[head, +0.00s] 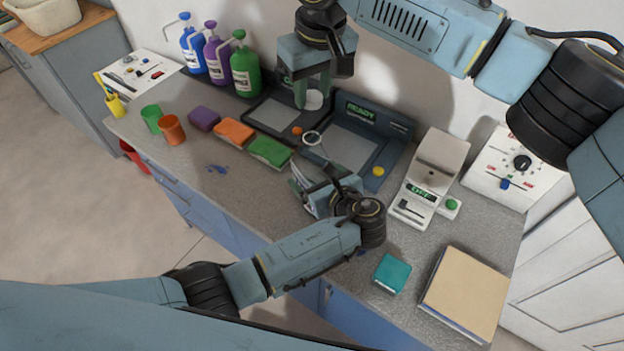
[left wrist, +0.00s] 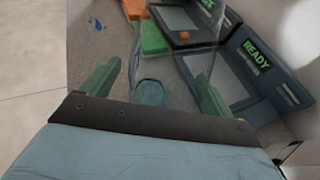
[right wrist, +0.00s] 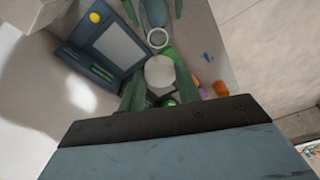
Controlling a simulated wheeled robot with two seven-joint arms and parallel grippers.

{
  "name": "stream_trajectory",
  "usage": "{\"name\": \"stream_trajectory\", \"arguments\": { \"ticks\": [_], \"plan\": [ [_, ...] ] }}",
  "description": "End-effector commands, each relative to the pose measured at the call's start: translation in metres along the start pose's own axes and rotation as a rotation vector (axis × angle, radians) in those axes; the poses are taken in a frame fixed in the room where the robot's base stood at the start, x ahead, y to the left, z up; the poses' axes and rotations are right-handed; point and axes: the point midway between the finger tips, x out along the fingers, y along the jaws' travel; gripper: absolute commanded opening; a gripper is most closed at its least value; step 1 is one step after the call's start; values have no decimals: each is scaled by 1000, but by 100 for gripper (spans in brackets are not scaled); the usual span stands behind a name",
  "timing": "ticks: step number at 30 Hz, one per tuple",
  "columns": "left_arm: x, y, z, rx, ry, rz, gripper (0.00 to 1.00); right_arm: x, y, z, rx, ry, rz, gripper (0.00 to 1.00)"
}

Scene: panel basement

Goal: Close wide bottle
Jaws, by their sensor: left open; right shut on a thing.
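A wide, clear bottle (head: 306,152) with a pale ring-shaped mouth stands on the grey bench, in front of the dark READY unit. Its open mouth (right wrist: 158,47) also shows in the right wrist view. My left gripper (head: 312,178) is open at the bottle; in the left wrist view the clear bottle (left wrist: 190,58) shows between its spread fingers, though contact cannot be told. My right gripper (head: 314,97) is shut on a round white lid (head: 314,102), held above the bench, apart from the mouth. The lid (right wrist: 160,73) hides part of the bench in the right wrist view.
The READY unit (head: 368,112) and a second dark unit (head: 270,115) stand behind the bottle. A green block (head: 270,151) lies left of it. Coloured bottles (head: 245,68) stand back left.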

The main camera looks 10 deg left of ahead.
Motion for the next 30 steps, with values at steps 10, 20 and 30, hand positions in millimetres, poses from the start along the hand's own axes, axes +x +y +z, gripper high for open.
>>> {"name": "stream_trajectory", "arguments": {
  "ticks": [10,20,30],
  "plan": [
    [0,0,0,-1,0,0,63,0,0,0,0,0,0,13],
    [-1,0,0,0,0,0,20,0,0,0,0,0,0,13],
    [-1,0,0,-1,0,0,20,38,-1,7,0,-2,0,13]
  ]
}}
